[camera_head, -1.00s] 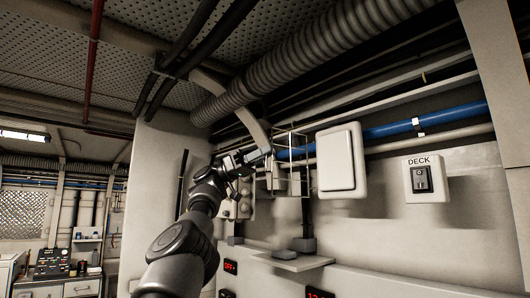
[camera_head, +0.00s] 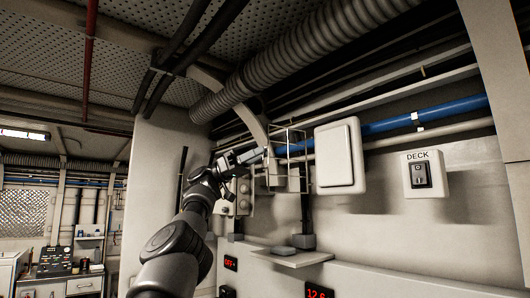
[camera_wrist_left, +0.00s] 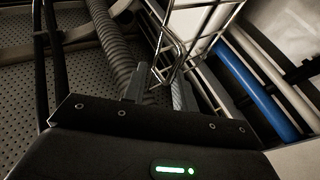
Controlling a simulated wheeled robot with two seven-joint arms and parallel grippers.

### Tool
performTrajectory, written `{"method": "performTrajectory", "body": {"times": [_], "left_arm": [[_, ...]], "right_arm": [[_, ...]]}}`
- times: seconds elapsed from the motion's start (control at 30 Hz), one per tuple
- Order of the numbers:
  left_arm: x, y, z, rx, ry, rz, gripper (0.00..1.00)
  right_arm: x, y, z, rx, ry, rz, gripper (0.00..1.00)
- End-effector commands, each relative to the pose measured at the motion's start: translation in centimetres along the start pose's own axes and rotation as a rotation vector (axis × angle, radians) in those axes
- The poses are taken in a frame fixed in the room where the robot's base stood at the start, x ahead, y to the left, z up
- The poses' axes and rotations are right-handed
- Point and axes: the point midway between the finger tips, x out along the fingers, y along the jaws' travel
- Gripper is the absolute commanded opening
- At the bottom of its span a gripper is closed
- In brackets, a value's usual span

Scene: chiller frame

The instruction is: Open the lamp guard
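The lamp guard (camera_head: 290,146) is a thin wire cage on the wall, left of a white square panel. Its wire bars also show at the top of the left wrist view (camera_wrist_left: 188,48), with a bent wire loop hanging near the fingertips. My left gripper (camera_head: 264,153) is at the cage's left side. In the left wrist view its two fingers (camera_wrist_left: 157,88) stand apart, with the wire loop just ahead of or between their tips. I cannot tell whether they touch it. My right gripper is out of view.
The white panel (camera_head: 339,156) stands out from the wall right of the guard. A DECK switch box (camera_head: 425,174) is further right. A blue pipe (camera_head: 440,115) runs behind. A small shelf (camera_head: 292,257) juts out below, and a corrugated duct (camera_head: 300,55) passes above.

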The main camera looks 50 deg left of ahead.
Motion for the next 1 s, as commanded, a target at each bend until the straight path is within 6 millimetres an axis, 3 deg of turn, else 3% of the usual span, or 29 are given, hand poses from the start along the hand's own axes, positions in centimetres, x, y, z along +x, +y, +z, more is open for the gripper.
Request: {"method": "performTrajectory", "body": {"times": [0.2, 0.4, 0.6, 1.0], "left_arm": [[-4.6, -0.1, -0.2, -0.001, 0.003, -0.004, 0.28], [-7.4, -0.1, -0.1, -0.003, 0.001, -0.001, 0.28], [-8.4, 0.0, 0.1, -0.001, 0.0, 0.0, 0.28], [-8.4, 0.0, 0.2, -0.001, 0.0, 0.0, 0.28]], "right_arm": [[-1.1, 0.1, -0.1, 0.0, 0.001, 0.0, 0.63], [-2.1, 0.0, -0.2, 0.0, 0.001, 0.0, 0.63], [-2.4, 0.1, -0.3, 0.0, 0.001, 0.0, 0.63], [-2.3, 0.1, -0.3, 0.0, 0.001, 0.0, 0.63]]}}
